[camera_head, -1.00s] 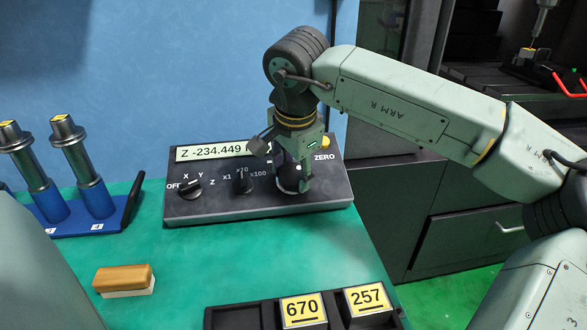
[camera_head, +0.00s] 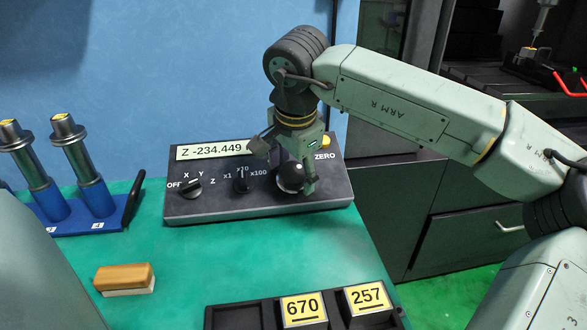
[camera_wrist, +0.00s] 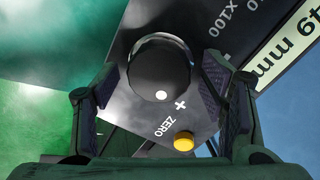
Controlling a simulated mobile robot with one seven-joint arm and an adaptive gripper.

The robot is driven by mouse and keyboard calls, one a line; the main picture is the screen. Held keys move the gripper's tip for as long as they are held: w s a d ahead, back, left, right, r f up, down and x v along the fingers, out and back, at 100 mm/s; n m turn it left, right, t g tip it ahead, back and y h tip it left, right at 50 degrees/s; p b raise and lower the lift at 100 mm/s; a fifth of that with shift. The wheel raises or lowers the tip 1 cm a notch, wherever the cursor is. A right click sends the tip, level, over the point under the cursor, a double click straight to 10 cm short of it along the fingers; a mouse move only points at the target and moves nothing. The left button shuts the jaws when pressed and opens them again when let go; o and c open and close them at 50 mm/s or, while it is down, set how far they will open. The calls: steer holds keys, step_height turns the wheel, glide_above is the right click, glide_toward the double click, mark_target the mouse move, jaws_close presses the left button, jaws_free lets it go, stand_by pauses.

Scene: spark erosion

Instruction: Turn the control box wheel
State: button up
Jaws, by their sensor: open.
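The control box (camera_head: 225,208) is a dark grey sloped panel on the green table, with a display reading Z -234.449 (camera_head: 208,152). Its wheel (camera_head: 289,178) is a black round knob with a white dot, at the right part of the panel. In the wrist view the wheel (camera_wrist: 158,65) lies between the two finger pads of my gripper (camera_wrist: 160,100). My gripper is open, with a finger on each side of the wheel and gaps showing. In the head view my gripper (camera_head: 295,175) hangs over the wheel and partly hides the panel.
Two selector knobs (camera_head: 192,188) (camera_head: 242,182) sit left of the wheel, and a yellow ZERO button (camera_wrist: 183,141) is beside it. A blue rack (camera_head: 60,222) with metal cylinders stands left. A wooden block (camera_head: 124,277) and a black tray (camera_head: 240,316) are in front.

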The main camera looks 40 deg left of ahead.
steer(key=v, duration=1.2)
steer(key=shift+a, duration=0.1)
